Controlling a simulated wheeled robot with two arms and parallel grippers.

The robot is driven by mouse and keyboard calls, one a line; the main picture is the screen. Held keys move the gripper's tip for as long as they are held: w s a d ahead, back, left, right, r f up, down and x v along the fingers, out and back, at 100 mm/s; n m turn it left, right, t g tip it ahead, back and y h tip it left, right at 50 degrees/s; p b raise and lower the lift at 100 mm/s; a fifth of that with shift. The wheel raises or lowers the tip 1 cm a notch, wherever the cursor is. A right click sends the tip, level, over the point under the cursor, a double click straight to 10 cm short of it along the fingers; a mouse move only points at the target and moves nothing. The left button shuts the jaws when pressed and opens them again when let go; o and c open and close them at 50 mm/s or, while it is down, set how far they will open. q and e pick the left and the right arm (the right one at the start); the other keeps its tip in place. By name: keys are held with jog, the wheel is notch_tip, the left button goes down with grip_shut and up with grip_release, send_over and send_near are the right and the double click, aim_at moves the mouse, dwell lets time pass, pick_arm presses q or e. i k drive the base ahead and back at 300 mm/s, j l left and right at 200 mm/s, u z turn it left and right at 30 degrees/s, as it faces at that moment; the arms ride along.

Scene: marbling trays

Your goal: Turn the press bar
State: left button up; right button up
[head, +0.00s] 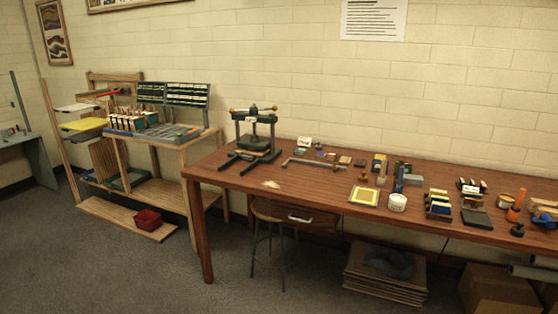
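A dark metal press (262,145) stands at the left end of the wooden table in the head view. Its press bar (253,110) runs across the top of the screw, with a brass-coloured knob at each end. The bar lies roughly level and points left to right. Two dark rails extend from the press base toward the table's front edge. Neither of my grippers is in view, and nothing touches the bar.
The wooden table (318,190) holds many small tools and blocks to the right. A stool (273,235) stands under its left part. The grey floor (110,270) in front is clear.

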aim_at(252, 110)
jog(key=i+j, duration=0.4)
jog(key=i+j+z, duration=0.1)
jog(key=i+j, duration=0.3)
jog(key=j, duration=0.15)
jog(key=i+j+z, duration=0.1)
jog(key=i+j, duration=0.65)
jog(key=j, duration=0.25)
